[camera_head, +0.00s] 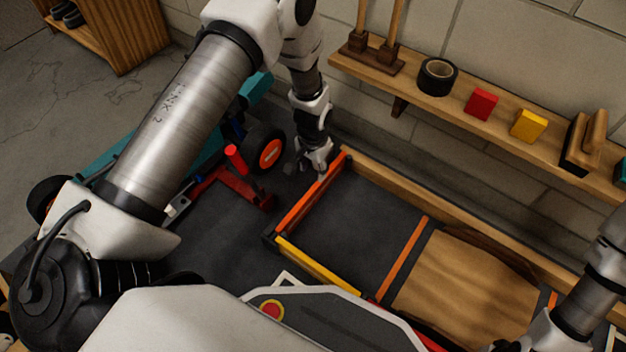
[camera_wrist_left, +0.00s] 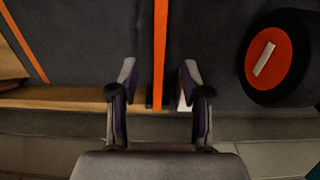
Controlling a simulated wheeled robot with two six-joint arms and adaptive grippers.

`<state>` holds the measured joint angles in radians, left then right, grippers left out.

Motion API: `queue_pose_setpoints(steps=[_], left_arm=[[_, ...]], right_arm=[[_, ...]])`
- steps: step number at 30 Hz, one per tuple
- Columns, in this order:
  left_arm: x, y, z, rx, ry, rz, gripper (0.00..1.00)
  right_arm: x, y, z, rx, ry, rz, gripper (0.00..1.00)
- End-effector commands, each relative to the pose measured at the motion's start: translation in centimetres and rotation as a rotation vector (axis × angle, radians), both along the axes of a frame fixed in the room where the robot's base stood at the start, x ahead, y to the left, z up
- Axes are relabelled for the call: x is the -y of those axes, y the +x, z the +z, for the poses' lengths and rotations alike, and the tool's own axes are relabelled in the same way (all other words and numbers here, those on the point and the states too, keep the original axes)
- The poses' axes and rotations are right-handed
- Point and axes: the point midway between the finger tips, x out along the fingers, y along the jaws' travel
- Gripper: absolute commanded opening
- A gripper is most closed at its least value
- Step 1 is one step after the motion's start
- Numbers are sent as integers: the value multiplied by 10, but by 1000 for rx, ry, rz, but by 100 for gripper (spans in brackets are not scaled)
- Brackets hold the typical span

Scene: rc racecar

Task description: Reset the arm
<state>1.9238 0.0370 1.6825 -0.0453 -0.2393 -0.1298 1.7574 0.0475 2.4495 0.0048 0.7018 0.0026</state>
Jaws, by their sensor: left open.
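My left gripper (camera_head: 316,162) hangs beside the back left corner of a wooden-edged tray (camera_head: 450,208), near its orange end strip (camera_head: 312,190). In the left wrist view my left gripper (camera_wrist_left: 158,80) is open, one finger on each side of the orange strip (camera_wrist_left: 159,45), with nothing clamped. I cannot tell whether the fingers touch it. My right arm (camera_head: 588,292) shows at the lower right; its gripper is not in view.
A black wheel with an orange hub (camera_head: 268,153) is close left of the left gripper. A red tool (camera_head: 232,185) lies near it. A wall shelf (camera_head: 450,108) holds black tape (camera_head: 437,77), a red block (camera_head: 481,104) and a yellow block (camera_head: 528,125).

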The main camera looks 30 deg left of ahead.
Motion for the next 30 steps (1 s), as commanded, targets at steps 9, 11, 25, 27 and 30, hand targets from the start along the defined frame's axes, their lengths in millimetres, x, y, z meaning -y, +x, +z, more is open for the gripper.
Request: queue_pose_setpoints(steps=[9,11,25,27,30], left_arm=[[0,-1,11,-2,0,0,48],[0,-1,11,-2,0,0,48],[0,-14,25,-34,0,0,48],[1,-52,30,-116,-2,1,48],[4,-127,38,-220,-9,12,48]], right_arm=[[0,0,0,0,0,0,50],[0,0,0,0,0,0,50],[0,-1,28,-2,0,0,50],[0,-1,51,-3,0,1,50],[-1,-2,81,-4,0,4,50]])
